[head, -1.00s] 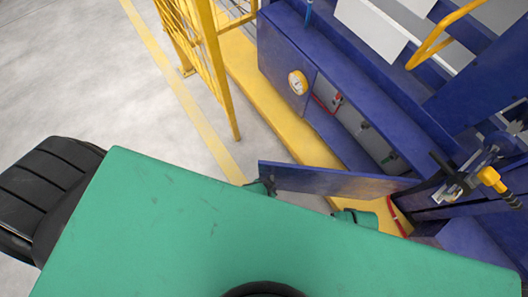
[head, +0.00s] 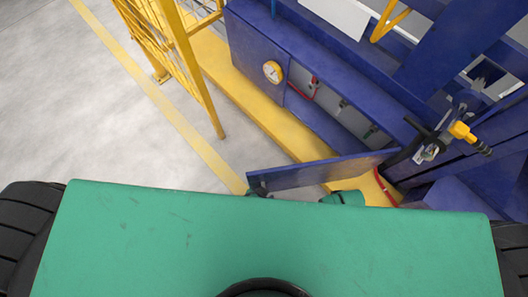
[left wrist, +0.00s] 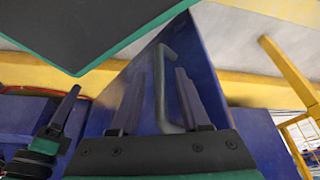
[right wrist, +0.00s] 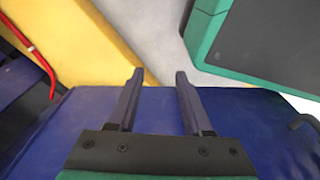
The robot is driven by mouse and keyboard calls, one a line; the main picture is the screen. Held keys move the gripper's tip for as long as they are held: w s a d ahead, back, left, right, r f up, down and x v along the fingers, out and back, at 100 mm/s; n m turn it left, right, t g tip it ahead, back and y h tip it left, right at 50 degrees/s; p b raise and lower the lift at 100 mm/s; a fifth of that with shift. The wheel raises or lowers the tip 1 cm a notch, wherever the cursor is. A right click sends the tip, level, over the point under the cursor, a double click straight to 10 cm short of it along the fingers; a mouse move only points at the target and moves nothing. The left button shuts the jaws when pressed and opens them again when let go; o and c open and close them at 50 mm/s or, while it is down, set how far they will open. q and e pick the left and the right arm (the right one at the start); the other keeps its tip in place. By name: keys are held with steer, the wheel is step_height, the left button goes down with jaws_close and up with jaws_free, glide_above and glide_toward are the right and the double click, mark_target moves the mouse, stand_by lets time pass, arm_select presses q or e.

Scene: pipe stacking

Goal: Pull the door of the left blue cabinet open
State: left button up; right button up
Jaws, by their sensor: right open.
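The left blue cabinet (head: 250,52) stands at the upper middle of the head view. Its blue door (head: 315,175) is swung well out from the opening, and its inside shows. In the left wrist view the door's grey bar handle (left wrist: 161,85) stands between the fingers of my left gripper (left wrist: 158,105). These fingers are apart, with gaps visible beside the bar. My right gripper (right wrist: 158,100) is open with nothing between its fingers, over the blue door panel (right wrist: 230,135) in its wrist view. In the head view my green body hides most of both arms.
A yellow mesh fence (head: 165,60) stands left of the cabinet. A yellow base strip (head: 255,110) runs along the cabinet's foot. A pressure gauge (head: 273,72) sits on its front. A yellow-tipped fitting (head: 462,133) juts out at right. The grey floor (head: 80,110) is free at left.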

arm_select(q)
steer(key=shift+r, duration=0.1)
arm_select(e)
steer(key=shift+r, duration=0.1)
arm_select(q)
steer(key=shift+s+a+r, duration=0.1)
steer(key=shift+r, duration=0.15)
steer(key=p+v, duration=0.6)
steer(key=v, duration=0.7)
steer(key=shift+r, duration=0.35)
arm_select(e)
steer(key=s+d+f, duration=0.1)
steer(key=s, duration=0.4)
steer(key=s+d+f, duration=0.1)
steer(key=s, duration=0.5)
steer(key=shift+s+d+f+n, duration=0.2)
steer(key=shift+d+f+n, duration=0.05)
steer(key=shift+f+n, duration=0.1)
